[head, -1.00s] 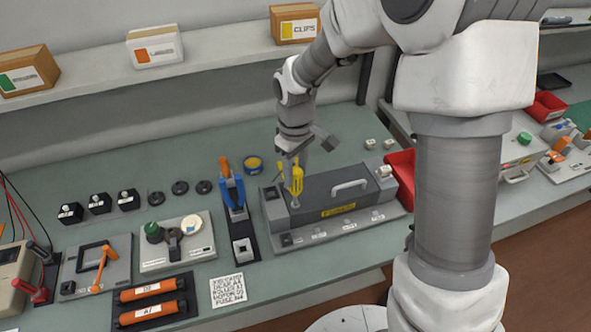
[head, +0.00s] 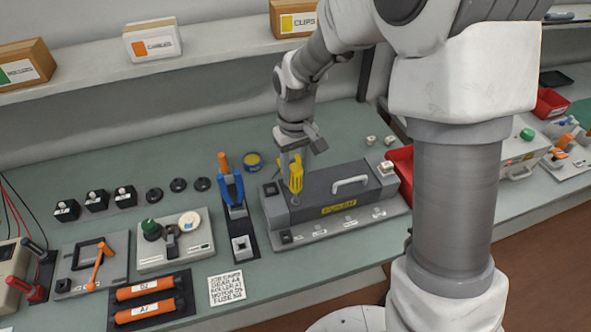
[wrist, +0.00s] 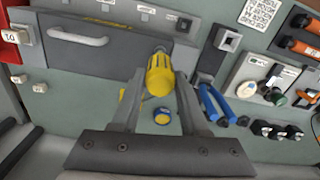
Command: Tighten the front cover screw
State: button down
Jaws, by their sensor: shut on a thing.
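My gripper (head: 294,160) is shut on the yellow handle of a screwdriver (head: 296,180), held upright over the left end of a grey unit. In the wrist view the yellow handle (wrist: 160,78) sits between the two fingers, pointing at the unit. The front cover (head: 318,202) is the long dark grey box with a white handle (head: 350,185) and a yellow label (head: 339,208). The screwdriver's tip is at the cover's left end. The screw itself is hidden beneath it, so I cannot tell how it sits.
A red bin (head: 401,168) stands at the unit's right end. Orange cartridges (head: 150,290) lie at front left.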

jog(key=shift+m, duration=1.3)
jog(key=m, duration=0.3)
jog(key=shift+f+b, duration=0.1)
jog(key=shift+b, duration=0.3)
jog(key=m, duration=0.4)
